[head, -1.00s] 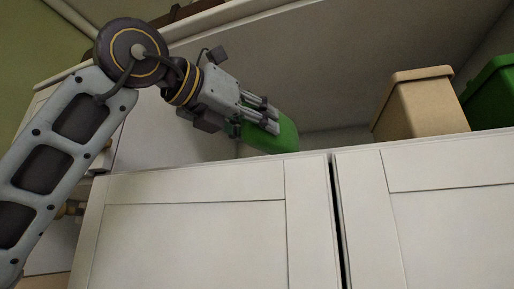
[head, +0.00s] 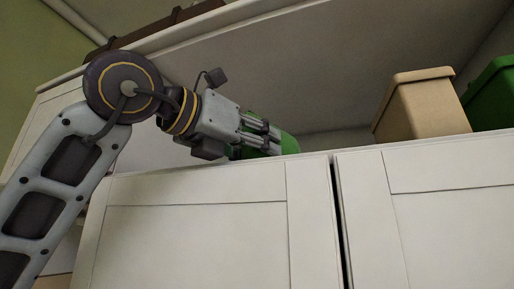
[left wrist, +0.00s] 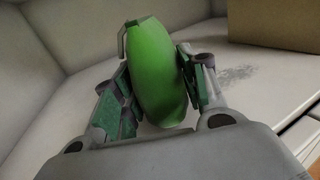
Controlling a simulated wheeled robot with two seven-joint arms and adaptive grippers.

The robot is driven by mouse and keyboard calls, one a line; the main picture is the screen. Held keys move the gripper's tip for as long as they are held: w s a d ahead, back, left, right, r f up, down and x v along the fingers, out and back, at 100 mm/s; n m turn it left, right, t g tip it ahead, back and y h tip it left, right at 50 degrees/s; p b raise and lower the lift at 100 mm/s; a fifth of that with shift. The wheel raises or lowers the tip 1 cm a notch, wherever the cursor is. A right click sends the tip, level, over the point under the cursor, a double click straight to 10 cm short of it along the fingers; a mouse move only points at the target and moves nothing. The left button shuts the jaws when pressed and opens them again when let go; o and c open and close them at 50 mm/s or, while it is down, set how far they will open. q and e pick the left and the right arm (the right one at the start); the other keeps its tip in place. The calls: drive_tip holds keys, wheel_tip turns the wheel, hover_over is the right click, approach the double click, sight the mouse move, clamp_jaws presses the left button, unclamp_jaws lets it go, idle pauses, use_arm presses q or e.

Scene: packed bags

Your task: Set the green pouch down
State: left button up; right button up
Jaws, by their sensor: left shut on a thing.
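The green pouch (head: 287,143) is between the fingers of my left gripper (head: 262,137), low over the cabinet's top surface behind its front edge. In the left wrist view the pouch (left wrist: 155,72) stands lengthwise between the two fingers of the gripper (left wrist: 160,92), which is shut on it. Its lower part is hidden behind the gripper body and the cabinet edge. I cannot tell whether it touches the surface. My right gripper is not in view.
A tan bin (head: 420,105) with a lid stands on the surface to the right, with a green bin (head: 492,95) beyond it. White cabinet doors (head: 200,240) are below the front edge. Bare surface (left wrist: 258,88) lies between the pouch and the tan bin.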

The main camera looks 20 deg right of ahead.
use_arm(q)
drive_tip(key=shift+f, duration=0.35)
drive_tip(key=shift+f, duration=0.15)
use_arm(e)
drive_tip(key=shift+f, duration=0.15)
use_arm(q)
drive_tip(key=o, duration=1.1)
drive_tip(key=shift+r, duration=0.2)
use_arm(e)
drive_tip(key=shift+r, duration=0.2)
use_arm(q)
drive_tip(key=shift+s+a, duration=0.2)
drive_tip(key=shift+a, duration=0.1)
drive_tip(key=b+v, duration=0.2)
drive_tip(key=v, duration=0.9)
drive_tip(key=shift+s+b, duration=0.1)
drive_tip(key=shift+b, duration=0.3)
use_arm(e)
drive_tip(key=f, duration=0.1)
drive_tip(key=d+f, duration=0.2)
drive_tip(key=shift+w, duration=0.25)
